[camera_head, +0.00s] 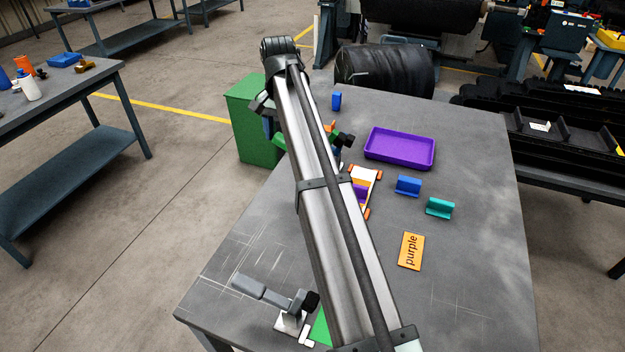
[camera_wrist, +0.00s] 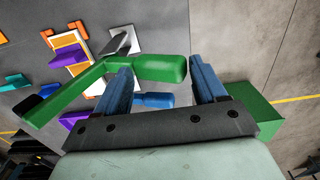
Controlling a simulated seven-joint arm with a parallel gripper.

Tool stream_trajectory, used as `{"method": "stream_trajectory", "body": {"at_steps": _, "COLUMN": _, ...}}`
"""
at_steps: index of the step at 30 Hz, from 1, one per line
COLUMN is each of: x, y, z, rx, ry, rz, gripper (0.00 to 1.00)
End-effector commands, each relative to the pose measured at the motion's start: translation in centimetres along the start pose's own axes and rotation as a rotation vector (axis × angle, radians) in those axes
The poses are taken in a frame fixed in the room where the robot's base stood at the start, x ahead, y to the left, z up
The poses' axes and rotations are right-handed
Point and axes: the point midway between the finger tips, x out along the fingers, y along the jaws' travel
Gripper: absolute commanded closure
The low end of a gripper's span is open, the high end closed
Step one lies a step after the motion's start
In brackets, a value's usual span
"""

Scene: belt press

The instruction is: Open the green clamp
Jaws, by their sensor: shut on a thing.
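The green clamp shows large in the wrist view, with its thick handle (camera_wrist: 160,67) between the two blue fingers of my gripper (camera_wrist: 162,76). The handle end lies across the gap, and the jaws are shut on it. A long green bar (camera_wrist: 62,98) runs from the handle down to the left, towards a dark tip. In the head view my arm covers most of the clamp and the fingers; only a bit of green (camera_head: 278,140) shows beside the arm.
A grey-handled clamp (camera_head: 262,290) stands front left. A green box (camera_head: 247,122) stands beyond the table's left edge.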

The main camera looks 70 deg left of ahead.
Motion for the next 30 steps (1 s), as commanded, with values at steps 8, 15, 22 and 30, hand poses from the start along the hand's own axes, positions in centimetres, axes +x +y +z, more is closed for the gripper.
{"method": "stream_trajectory", "body": {"at_steps": 8, "x": -1.7, "y": 0.5, "z": -0.2, "rx": 0.008, "ry": 0.002, "rz": 0.012, "gripper": 0.49}}
{"method": "stream_trajectory", "body": {"at_steps": 15, "x": -3.4, "y": 0.2, "z": -0.1, "rx": 0.005, "ry": 0.002, "rz": 0.008, "gripper": 0.49}}
{"method": "stream_trajectory", "body": {"at_steps": 22, "x": -4.7, "y": 0.1, "z": -0.1, "rx": 0.003, "ry": 0.003, "rz": 0.005, "gripper": 0.49}}
{"method": "stream_trajectory", "body": {"at_steps": 30, "x": -4.9, "y": 0.1, "z": -0.1, "rx": 0.002, "ry": 0.002, "rz": 0.005, "gripper": 0.49}}
